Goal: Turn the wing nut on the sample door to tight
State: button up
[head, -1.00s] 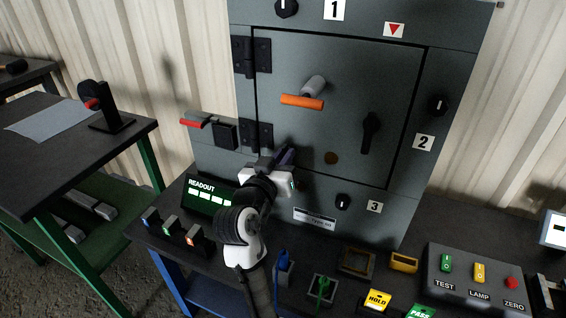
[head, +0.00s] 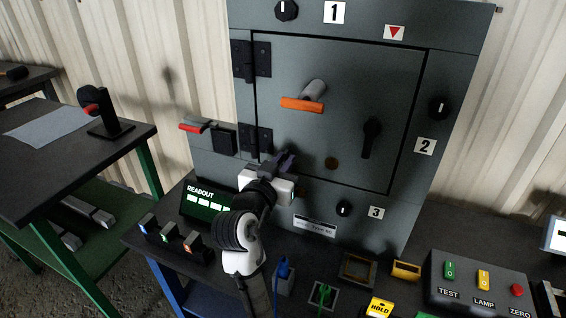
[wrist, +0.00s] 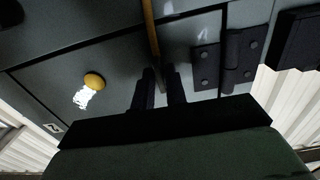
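The grey sample door (head: 320,70) is closed in the cabinet front. An orange crossbar on a grey stud (head: 302,104), apparently the wing nut, sticks out from the door's upper left part, its bar nearly level. My gripper (head: 287,160) is in front of the door's lower left, below the orange bar and apart from it. Any tight mark is not readable.
A black door handle (head: 371,138) and a brass disc (head: 331,163) are to the right. The lower hinge (head: 257,139) and a red-handled lever (head: 194,126) are left. A readout (head: 205,201) and a button box (head: 478,283) stand on the bench below.

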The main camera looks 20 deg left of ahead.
jog(key=o, duration=0.4)
jog(key=shift+s+a+p, duration=0.15)
jog(key=shift+s+p, duration=1.75)
jog(key=shift+s, duration=1.55)
jog(key=shift+s+a+p, duration=0.1)
jog(key=shift+s+p, duration=1.8)
jog(key=shift+s, duration=1.55)
